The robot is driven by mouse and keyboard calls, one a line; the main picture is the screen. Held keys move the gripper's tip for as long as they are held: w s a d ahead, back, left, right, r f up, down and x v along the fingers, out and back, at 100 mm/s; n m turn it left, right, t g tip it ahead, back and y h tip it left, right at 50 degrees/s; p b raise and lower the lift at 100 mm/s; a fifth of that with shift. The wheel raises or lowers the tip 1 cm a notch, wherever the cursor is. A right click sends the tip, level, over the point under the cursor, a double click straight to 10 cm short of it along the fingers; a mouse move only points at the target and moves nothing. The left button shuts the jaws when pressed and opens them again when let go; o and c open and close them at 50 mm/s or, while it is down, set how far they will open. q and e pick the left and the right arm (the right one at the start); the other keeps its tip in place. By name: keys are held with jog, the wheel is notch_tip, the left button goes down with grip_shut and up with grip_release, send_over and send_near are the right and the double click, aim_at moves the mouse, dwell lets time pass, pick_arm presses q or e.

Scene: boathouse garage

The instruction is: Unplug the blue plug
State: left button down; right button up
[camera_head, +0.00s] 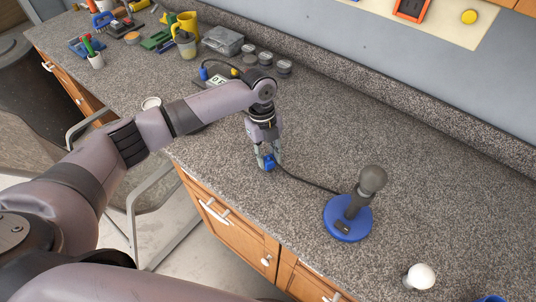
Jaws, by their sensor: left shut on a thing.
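My left gripper (268,156) is shut on a blue plug (269,163) near the front edge of the counter. A dark cable (308,182) runs from the plug to a lamp with a round blue base (341,228) and a grey head (373,179). No socket shows at the plug's tip; I cannot tell whether the tip touches the counter. A dark box with a small display (218,82) stands farther back, partly hidden by my left arm. Another blue plug-like piece (203,73) with a black cable is at that box. My right gripper is not in view.
A white bulb (421,276) lies on the speckled counter (450,190) at the front right. Several jars (265,59), a clear box (222,40) and a yellow jug (187,24) stand at the back. A chair (150,200) is by the drawers. The counter's right part is mostly clear.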

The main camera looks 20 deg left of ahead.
pick_arm(q)
jog(key=shift+f, duration=0.4)
dwell(0.4)
jog(key=c, duration=1.2)
grip_release()
jog(key=r, duration=0.4)
jog(key=w+a+r, duration=0.1)
jog(key=r, duration=0.6)
jog(key=shift+w+a+r, duration=0.35)
jog(key=shift+c, duration=0.4)
grip_shut()
